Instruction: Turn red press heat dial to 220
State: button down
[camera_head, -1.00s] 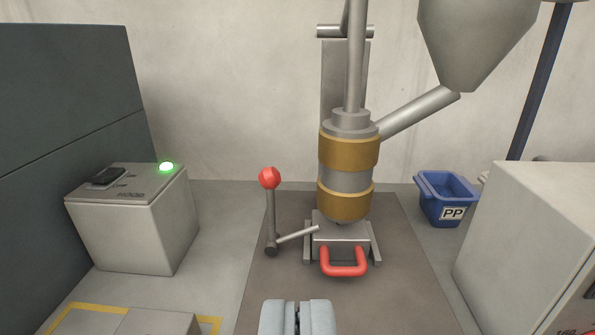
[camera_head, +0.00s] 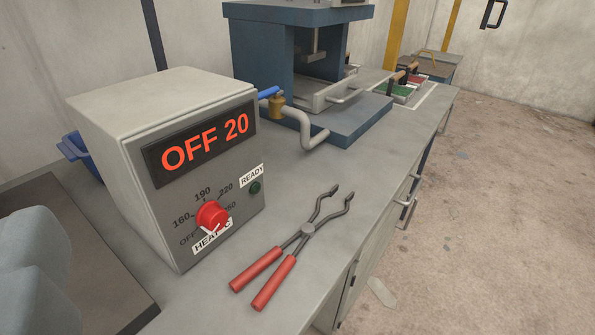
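The heat dial (camera_head: 212,214) is a red knob on the front of a grey control box (camera_head: 150,120). Around it are the marks OFF, 160, 190, 220 and one partly hidden mark ending in 50. Its display (camera_head: 205,142) reads "OFF 20" in red. A white mark shows at the knob's lower edge; its exact direction is hard to tell.
Red-handled tongs (camera_head: 306,232) lie on the bench (camera_head: 210,300) in front of the box. A dark green READY lamp (camera_head: 255,188) is right of the dial. Open floor (camera_head: 500,220) is at right.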

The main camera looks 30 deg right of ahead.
aim_at(211, 217)
jog(key=z, duration=0.25)
jog(key=l+u, duration=0.35)
jog(key=l, duration=0.3)
jog(key=k+l+u, duration=0.15)
jog(key=k, duration=0.6)
jog(key=k+j+z, duration=0.1)
jog(key=z, duration=0.25)
jog(key=k+z, duration=0.3)
jog(key=i+j, duration=0.05)
